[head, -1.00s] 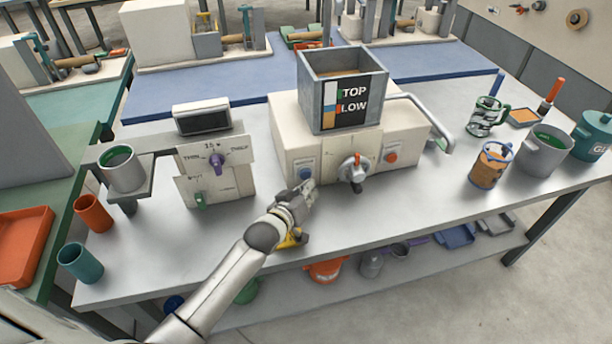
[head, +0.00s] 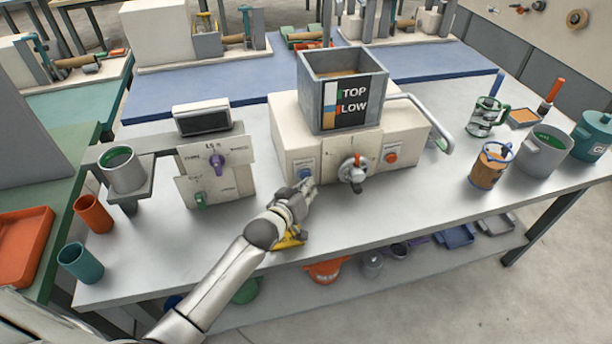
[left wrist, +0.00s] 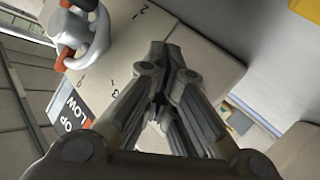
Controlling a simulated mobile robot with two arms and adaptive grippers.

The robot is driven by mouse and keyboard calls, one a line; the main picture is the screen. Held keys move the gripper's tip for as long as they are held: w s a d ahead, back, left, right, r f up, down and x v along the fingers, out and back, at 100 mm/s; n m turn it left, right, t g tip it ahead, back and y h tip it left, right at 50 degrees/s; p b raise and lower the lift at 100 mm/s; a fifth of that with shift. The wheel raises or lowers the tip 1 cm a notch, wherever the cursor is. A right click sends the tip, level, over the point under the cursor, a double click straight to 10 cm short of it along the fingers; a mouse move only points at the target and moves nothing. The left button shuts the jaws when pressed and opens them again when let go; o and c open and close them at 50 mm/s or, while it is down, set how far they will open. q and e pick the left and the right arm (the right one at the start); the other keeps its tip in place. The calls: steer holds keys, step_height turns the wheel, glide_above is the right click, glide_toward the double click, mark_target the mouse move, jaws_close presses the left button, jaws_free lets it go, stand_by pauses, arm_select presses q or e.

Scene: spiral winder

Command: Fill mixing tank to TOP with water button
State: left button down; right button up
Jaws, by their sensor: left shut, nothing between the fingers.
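The grey mixing tank (head: 372,85) stands on top of the cream machine (head: 405,135). Its front panel reads TOP and LOW, with a coloured strip (head: 329,115) beside the words. Brownish contents show inside; their exact level cannot be told. A blue button (head: 305,174) is on the machine's lower left front, its label too small to read. My left gripper (head: 312,184) is shut and empty, right by this button; contact cannot be told. In the left wrist view its closed fingers (left wrist: 167,62) hide the button. My right gripper is not in view.
A silver knob with an orange mark (head: 353,169) and a red-orange button (head: 391,158) are right of the blue button. A control box (head: 230,180) with a purple knob stands left. Mugs and a grey pot (head: 545,155) stand at right.

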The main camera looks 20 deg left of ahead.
arm_select(q)
steer(key=shift+w+a, duration=0.1)
steer(key=shift+w, duration=0.05)
stand_by(0.5)
steer(key=shift+w+a, duration=0.15)
steer(key=shift+w, duration=0.05)
stand_by(1.6)
stand_by(1.6)
stand_by(1.9)
steer(key=shift+s+d+p, duration=0.5)
steer(key=shift+s, duration=0.2)
